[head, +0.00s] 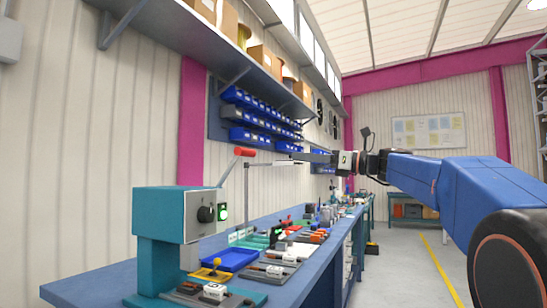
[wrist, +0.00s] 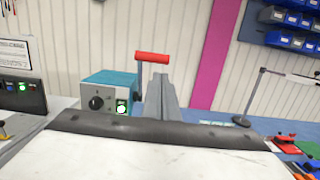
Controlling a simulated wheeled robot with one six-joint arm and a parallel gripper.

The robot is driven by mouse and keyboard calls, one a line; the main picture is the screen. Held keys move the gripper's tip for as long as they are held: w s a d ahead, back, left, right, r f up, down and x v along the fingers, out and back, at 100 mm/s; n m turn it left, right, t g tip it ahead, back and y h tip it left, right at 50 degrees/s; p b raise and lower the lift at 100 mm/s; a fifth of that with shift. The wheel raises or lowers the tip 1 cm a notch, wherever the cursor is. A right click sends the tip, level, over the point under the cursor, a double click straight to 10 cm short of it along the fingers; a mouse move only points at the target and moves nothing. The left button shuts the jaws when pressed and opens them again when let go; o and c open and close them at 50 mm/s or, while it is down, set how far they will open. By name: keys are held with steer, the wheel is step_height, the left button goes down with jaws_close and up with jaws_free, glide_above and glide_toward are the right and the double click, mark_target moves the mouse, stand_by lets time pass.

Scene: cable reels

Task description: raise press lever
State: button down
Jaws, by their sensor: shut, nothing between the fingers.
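The press (head: 165,215) is a teal and grey machine at the left of the head view, with a black knob and a lit green switch. Its lever ends in a red handle (head: 244,152), which stands above the press top and leans to the right. In the wrist view the press (wrist: 98,80) is left of centre, and the red handle (wrist: 152,57) is above its right side. My gripper (head: 309,156) is shut and empty, right of the handle in the head view. Its grey fingers (wrist: 163,78) overlap the view just below the handle; contact cannot be told.
A blue workbench (head: 315,262) runs away along the wall with trays and small parts. A lamp stand (head: 246,200) rises behind the press. Blue bins (head: 250,136) and a shelf hang above. The floor (head: 400,270) at right is open.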

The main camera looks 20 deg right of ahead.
steer(key=x, duration=1.4)
step_height(320, 180, up, 6)
steer(key=g+h, duration=0.1)
glide_above(252, 152)
steer(key=x, duration=0.5)
steer(key=shift+w+d+f, duration=0.1)
steer(key=shift+d+f, duration=0.05)
steer(key=shift+d, duration=0.05)
